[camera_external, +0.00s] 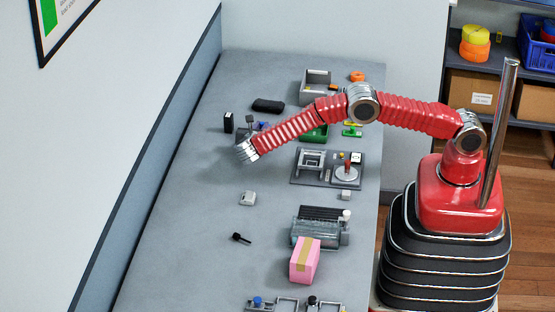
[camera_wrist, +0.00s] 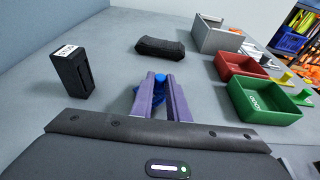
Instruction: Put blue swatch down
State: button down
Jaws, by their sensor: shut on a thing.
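The blue swatch shows in the wrist view as a small bright blue piece (camera_wrist: 160,79) between my fingertips, with a little more blue beside the left finger. My gripper (camera_wrist: 158,86) has two purple fingers and is shut on the swatch. Most of the swatch is hidden by the fingers. In the external view my gripper (camera_external: 262,126) is low over the grey bench, partly hidden by my red arm. I cannot tell whether the swatch touches the bench.
A black box (camera_wrist: 72,71) stands left of my gripper, and a black pouch (camera_wrist: 160,47) lies beyond it. A green tray (camera_wrist: 264,104), a red tray (camera_wrist: 238,66) and a grey bin (camera_wrist: 215,35) stand to the right. Bare bench (camera_wrist: 112,50) lies between box and pouch.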

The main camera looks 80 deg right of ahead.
jog(key=shift+f, duration=0.3)
jog(key=c, duration=1.7)
grip_release()
jog(key=shift+a, duration=0.1)
jog(key=v, duration=1.1)
jog(key=shift+a+r, duration=0.15)
jog(key=shift+a, duration=0.25)
jog(key=shift+r, duration=0.15)
